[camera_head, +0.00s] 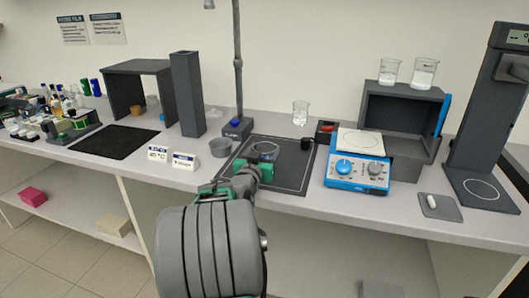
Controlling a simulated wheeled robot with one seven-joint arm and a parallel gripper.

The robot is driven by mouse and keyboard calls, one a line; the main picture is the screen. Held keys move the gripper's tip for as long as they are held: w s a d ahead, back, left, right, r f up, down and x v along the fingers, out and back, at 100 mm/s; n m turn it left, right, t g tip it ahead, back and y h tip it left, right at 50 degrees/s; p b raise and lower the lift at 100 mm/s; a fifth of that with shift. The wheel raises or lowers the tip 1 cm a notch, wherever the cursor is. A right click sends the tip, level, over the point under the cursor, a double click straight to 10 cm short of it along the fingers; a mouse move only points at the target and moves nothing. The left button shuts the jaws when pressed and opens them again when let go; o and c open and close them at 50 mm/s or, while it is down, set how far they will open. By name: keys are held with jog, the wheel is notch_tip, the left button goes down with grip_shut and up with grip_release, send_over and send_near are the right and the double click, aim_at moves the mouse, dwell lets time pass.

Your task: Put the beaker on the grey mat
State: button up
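A clear glass beaker (300,113) stands upright on the bench just behind a dark grey mat (290,180). Two more clear beakers stand on top of a dark open-fronted box, a left one (389,71) and a right one (424,73). The dark mat carries a pale ring (264,148) and a small black cylinder (306,144). A smaller grey mat (438,211) lies at the right with a white object on it. My gripper (258,165) is over the dark mat, in front of the ring and apart from the beakers.
A blue hotplate (357,174) and the dark box (402,130) stand right of the dark mat. A stand (237,128) with a tall rod is behind it. A grey bowl (220,147) and label cards (184,161) are left. A black mat (114,142) is farther left.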

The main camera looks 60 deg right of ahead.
jog(key=o, duration=0.4)
jog(key=shift+r, duration=0.15)
